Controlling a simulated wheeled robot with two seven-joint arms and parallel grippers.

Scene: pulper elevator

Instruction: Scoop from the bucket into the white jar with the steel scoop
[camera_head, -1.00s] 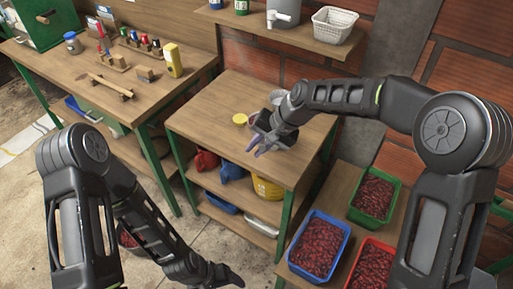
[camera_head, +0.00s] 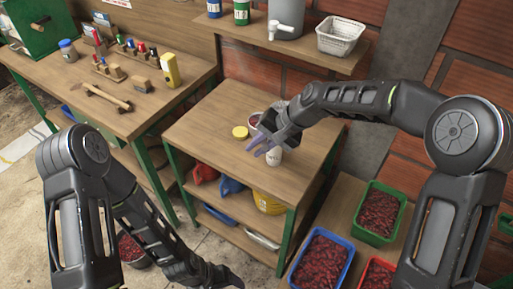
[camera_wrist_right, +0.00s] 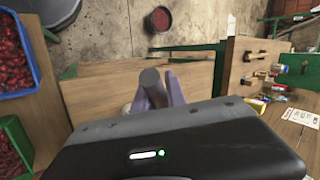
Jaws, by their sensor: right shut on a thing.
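My right gripper (camera_head: 260,147) is above the small wooden table, its purple fingers pointing down-left. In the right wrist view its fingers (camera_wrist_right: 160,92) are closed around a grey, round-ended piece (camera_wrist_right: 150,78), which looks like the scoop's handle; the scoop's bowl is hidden. The white jar (camera_head: 274,157) stands on the table just beside and beneath the fingers, partly covered. A container with dark red contents (camera_head: 254,119) shows behind the gripper, mostly hidden. A bucket with red contents (camera_head: 131,246) is on the floor. My left gripper (camera_head: 222,279) hangs low at the bottom; its jaws are unclear.
A yellow lid (camera_head: 240,132) lies on the table left of the gripper. Blue (camera_head: 320,260) and green (camera_head: 378,213) crates of red fruit stand at right. A shelf (camera_head: 290,40) overhangs the back. The table's front left is clear.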

